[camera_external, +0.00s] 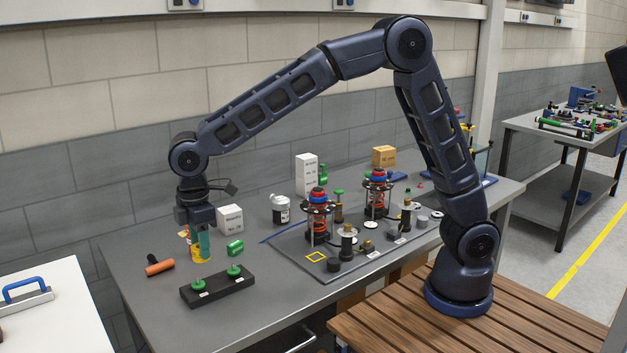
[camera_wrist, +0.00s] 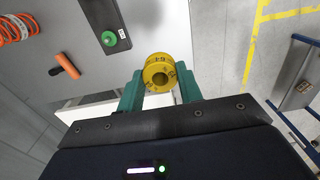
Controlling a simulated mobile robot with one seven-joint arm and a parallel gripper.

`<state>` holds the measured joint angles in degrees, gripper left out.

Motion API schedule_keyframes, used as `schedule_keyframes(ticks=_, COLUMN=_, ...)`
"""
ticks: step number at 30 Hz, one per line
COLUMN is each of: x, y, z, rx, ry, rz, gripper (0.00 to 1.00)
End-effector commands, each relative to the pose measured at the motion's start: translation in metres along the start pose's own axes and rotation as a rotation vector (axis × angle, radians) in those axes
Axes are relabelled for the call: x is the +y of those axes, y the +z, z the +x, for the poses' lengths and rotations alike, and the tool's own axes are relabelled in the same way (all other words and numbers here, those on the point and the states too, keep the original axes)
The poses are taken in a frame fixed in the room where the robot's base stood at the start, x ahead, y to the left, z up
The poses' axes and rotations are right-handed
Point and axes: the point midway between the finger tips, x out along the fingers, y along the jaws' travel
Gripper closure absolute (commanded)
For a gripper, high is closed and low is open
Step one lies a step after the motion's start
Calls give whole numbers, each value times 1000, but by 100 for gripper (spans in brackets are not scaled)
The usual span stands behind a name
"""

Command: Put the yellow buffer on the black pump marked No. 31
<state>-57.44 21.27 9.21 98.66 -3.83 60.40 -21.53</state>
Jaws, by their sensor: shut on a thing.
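The yellow buffer (camera_wrist: 160,66) is a thick ring with a hole through it and dark markings that I cannot read surely. My gripper (camera_wrist: 160,88) is shut on it, with a teal finger on each side. In the external view my gripper (camera_external: 200,245) points down over the left part of the grey table, and the yellow of the buffer (camera_external: 197,259) shows partly behind a finger. Dark pump-like parts, such as one with a brass-coloured middle (camera_external: 348,242), stand on the grey plate (camera_external: 290,254). Their labels are too small to read, so I cannot tell which is No. 31.
A black block with green knobs (camera_external: 217,286) lies in front of my gripper. An orange-handled tool (camera_external: 159,267) and a green part (camera_external: 235,247) lie nearby. White boxes (camera_external: 230,219) and spring assemblies (camera_external: 318,222) stand farther right.

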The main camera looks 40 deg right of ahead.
Motion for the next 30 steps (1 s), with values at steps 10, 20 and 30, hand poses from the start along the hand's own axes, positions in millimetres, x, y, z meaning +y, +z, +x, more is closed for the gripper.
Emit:
schedule_keyframes(ticks=10, x=103, y=59, z=-19, rx=1, ry=1, rz=105, gripper=86)
schedule_keyframes(ticks=20, x=199, y=141, z=-38, rx=1, ry=1, rz=212, gripper=86)
schedule_keyframes(ticks=30, x=280, y=243, z=-59, rx=2, ry=1, rz=322, gripper=86)
